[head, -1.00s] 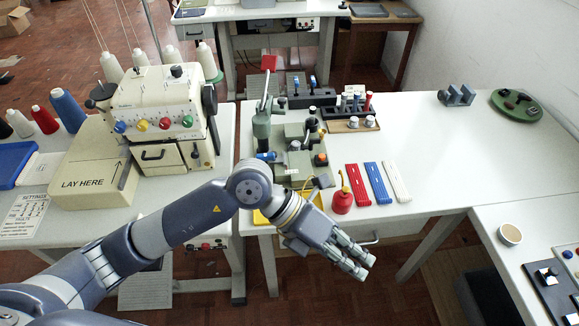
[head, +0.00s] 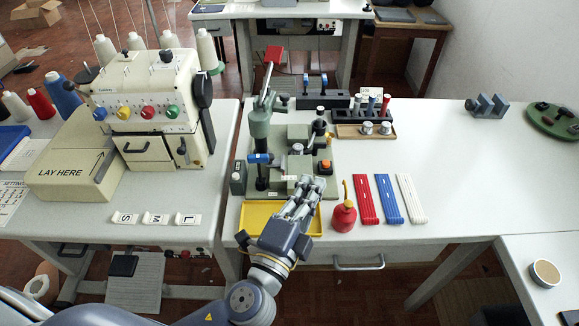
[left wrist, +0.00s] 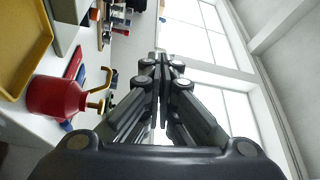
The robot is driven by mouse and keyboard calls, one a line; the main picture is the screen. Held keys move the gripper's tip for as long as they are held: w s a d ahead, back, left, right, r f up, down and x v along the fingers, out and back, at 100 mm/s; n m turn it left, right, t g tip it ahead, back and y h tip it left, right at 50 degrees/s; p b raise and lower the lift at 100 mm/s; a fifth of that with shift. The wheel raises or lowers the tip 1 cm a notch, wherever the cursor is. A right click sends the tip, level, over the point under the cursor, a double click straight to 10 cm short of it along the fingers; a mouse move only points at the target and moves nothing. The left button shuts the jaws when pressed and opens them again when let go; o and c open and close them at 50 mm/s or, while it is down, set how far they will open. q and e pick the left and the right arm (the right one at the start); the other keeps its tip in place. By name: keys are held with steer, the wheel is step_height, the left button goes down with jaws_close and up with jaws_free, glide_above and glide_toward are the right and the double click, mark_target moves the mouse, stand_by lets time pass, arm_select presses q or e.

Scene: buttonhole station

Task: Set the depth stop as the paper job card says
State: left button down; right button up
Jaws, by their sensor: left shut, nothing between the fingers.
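The green buttonhole machine (head: 262,130) stands on the right-hand table, with a red-ended lever, a blue-handled part (head: 260,158), a silver knob (head: 297,149) and an orange button (head: 325,166). I cannot tell which part is the depth stop. My left gripper (head: 314,186) is shut and empty, its fingers pointing at the front of the machine base, above the yellow tray (head: 250,222). Its closed fingers also show in the left wrist view (left wrist: 160,58). A paper sheet headed SETTINGS (head: 10,200) is cut off at the left edge. My right gripper is not in view.
A red oil can (head: 344,215) stands just right of my gripper, beside red, blue and white strips (head: 388,200). S, M and L tags (head: 155,218) lie on the left table near the cream machine (head: 150,110). The right table's middle is clear.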

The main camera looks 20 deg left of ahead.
mark_target(282, 176)
arm_select(q)
steer(key=a+f+y, duration=0.1)
steer(key=a+f+n+g+y, duration=0.1)
steer(key=a+f, duration=0.1)
steer(key=a+f+n+y, duration=0.1)
steer(key=f+y, duration=0.1)
steer(key=shift+s+a+f+g, duration=0.1)
steer(key=shift+s+a+g, duration=0.05)
steer(key=shift+s+g, duration=0.15)
steer(key=shift+w+a, duration=0.15)
steer(key=shift+w, duration=0.35)
steer(key=w, duration=0.9)
steer(key=shift+a+f, duration=0.2)
steer(key=shift+w+a+f, duration=0.15)
steer(key=shift+a+f, duration=0.05)
steer(key=shift+a, duration=0.4)
steer(key=shift+w+a+f, duration=0.1)
steer(key=shift+a+f, duration=0.1)
steer(key=shift+a, duration=0.35)
steer(key=shift+w+a+f, duration=0.1)
steer(key=shift+a, duration=0.65)
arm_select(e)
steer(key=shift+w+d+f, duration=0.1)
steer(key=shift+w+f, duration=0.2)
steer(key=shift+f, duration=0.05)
